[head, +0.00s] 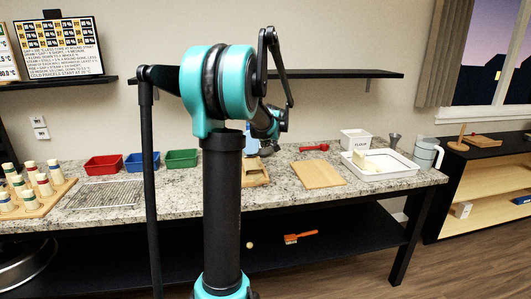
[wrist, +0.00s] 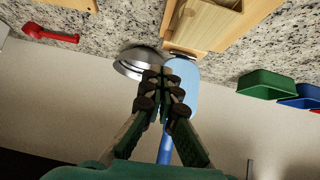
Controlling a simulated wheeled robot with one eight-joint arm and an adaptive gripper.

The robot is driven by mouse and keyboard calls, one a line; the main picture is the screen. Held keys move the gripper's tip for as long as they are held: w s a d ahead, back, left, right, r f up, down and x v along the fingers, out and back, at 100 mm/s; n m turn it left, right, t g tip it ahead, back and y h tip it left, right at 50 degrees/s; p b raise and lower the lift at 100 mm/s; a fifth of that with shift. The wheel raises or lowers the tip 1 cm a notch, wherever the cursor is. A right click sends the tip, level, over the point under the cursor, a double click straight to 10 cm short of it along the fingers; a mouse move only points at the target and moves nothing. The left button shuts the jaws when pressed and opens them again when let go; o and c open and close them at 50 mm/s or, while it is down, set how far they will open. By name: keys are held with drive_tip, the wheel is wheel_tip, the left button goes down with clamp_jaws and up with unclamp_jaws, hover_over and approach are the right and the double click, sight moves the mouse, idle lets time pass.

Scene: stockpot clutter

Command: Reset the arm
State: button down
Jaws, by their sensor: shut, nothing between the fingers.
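My arm stands folded in the middle of the head view, in front of the granite counter (head: 120,213). In the wrist view my gripper (wrist: 163,76) is shut, with its fingertips together and nothing held between them. It points toward the counter and back wall, which appear upside down. A blue flat-headed thing with a blue handle (wrist: 183,75) lies behind the fingers. A shiny round metal thing (wrist: 130,66) shows beside the fingertips. I cannot tell how far either is from the fingers.
Red (head: 104,165), blue (head: 141,161) and green (head: 181,158) trays stand at the counter's back. A wire rack (head: 103,195) and a wooden holder of jars (head: 40,204) are left. A cutting board (head: 318,174), red scoop (head: 315,147) and white tray (head: 400,170) are right. A shelf (head: 340,74) hangs above.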

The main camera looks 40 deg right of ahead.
drive_tip(key=d+v, duration=0.1)
drive_tip(key=v, duration=0.6)
drive_tip(key=shift+s, duration=0.4)
drive_tip(key=w+a+f+n+y, duration=0.1)
drive_tip(key=a+f, duration=0.3)
drive_tip(key=a, duration=0.7)
drive_tip(key=a+f+n+g+y, duration=0.15)
drive_tip(key=a+f, duration=0.25)
drive_tip(key=a, duration=0.7)
drive_tip(key=w+a+f+n+y, duration=0.1)
drive_tip(key=a+f, duration=0.3)
drive_tip(key=a, duration=0.7)
drive_tip(key=s+a+f+n+g, duration=0.1)
drive_tip(key=s+a+f, duration=0.5)
drive_tip(key=s+a, duration=0.2)
drive_tip(key=s+a+f+n+g+y, duration=0.1)
drive_tip(key=s+a+f, duration=0.5)
drive_tip(key=a, duration=0.5)
drive_tip(key=shift+s, duration=1.05)
drive_tip(key=shift+a+f+n+y, duration=0.1)
drive_tip(key=shift+a+n+y, duration=0.05)
drive_tip(key=shift+n+y, duration=0.1)
